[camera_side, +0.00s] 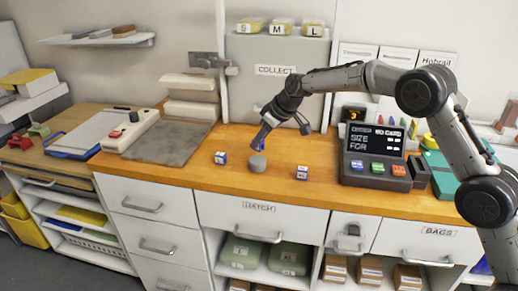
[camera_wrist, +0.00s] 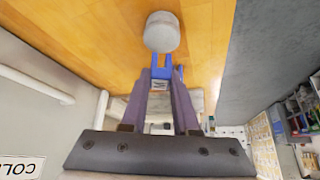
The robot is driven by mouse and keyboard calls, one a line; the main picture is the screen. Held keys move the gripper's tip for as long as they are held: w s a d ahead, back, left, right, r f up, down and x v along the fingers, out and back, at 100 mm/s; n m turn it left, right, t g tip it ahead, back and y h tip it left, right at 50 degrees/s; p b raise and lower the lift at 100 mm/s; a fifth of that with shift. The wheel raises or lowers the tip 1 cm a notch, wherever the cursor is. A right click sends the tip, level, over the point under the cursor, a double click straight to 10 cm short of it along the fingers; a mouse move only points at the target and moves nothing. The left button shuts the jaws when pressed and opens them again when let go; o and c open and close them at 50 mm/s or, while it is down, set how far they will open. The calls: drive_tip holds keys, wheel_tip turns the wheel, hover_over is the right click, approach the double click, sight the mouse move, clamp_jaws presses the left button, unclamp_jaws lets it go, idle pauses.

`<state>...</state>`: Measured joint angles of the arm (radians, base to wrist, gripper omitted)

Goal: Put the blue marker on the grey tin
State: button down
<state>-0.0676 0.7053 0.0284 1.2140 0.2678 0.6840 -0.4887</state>
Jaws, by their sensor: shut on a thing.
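The grey tin (camera_side: 257,163) is a short round cylinder standing on the wooden counter. In the wrist view the tin (camera_wrist: 162,32) lies just beyond my fingertips. My gripper (camera_side: 262,142) points down and is a little above the tin, with a small gap showing.
A small blue and white block (camera_side: 220,158) stands left of the tin, and an orange, white and blue block (camera_side: 302,173) stands right of it. A dark console (camera_side: 378,158) is farther right. A grey mat (camera_side: 168,142) lies at left. The counter around the tin is mostly clear.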

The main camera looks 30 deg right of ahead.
sight(263, 144)
drive_tip(key=shift+w+f, duration=0.15)
drive_tip(key=shift+f, duration=1.55)
drive_tip(key=shift+f, duration=0.2)
drive_tip(key=c, duration=0.7)
unclamp_jaws()
drive_tip(key=shift+r, duration=0.2)
